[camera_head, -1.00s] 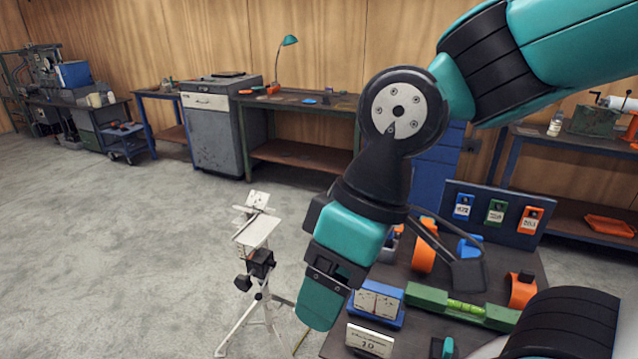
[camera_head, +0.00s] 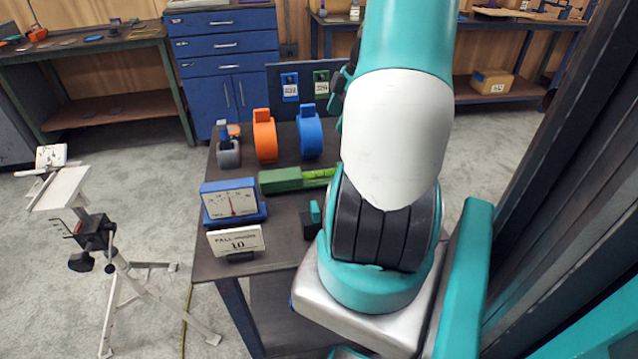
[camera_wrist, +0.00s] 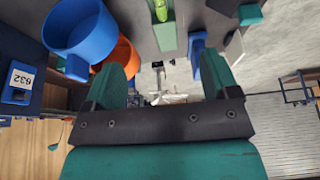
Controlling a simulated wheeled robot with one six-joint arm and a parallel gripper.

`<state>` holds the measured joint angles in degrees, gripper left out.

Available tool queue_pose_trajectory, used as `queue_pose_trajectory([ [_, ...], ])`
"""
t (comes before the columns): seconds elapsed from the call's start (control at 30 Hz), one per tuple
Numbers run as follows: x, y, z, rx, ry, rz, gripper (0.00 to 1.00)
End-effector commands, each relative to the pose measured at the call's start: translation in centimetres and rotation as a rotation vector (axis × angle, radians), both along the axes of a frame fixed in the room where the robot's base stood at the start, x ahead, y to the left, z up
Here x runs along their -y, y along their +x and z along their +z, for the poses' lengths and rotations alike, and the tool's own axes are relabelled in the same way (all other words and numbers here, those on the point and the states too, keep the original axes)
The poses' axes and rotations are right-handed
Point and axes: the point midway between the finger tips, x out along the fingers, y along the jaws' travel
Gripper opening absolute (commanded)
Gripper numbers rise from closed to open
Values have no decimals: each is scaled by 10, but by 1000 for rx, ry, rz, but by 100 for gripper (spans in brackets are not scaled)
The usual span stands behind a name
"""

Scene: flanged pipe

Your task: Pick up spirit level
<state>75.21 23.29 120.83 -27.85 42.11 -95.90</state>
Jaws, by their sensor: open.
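The spirit level (camera_head: 285,180) is a long green bar with a bright green vial section, lying on the dark table. Its right part is hidden behind my arm in the head view. In the wrist view the level (camera_wrist: 166,30) shows at the top centre, beyond the gap between my fingers. My gripper (camera_wrist: 162,66) is open with nothing between its two teal fingers, and is apart from the level. In the head view the gripper is mostly hidden by my arm.
Orange (camera_head: 265,135) and blue (camera_head: 310,132) rings stand behind the level. A blue gauge (camera_head: 232,203) and a white label sign (camera_head: 236,241) stand to its left and front. A dark panel (camera_head: 273,82) with tags rises at the back. A white tripod stand (camera_head: 68,190) is left of the table.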

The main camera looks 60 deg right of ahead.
Motion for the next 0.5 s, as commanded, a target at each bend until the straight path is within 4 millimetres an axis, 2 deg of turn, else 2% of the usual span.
queue_pose_trajectory([
  [0.13,1,-2,-17,6,1,4,81],
  [0.5,-19,22,-92,4,2,5,81],
])
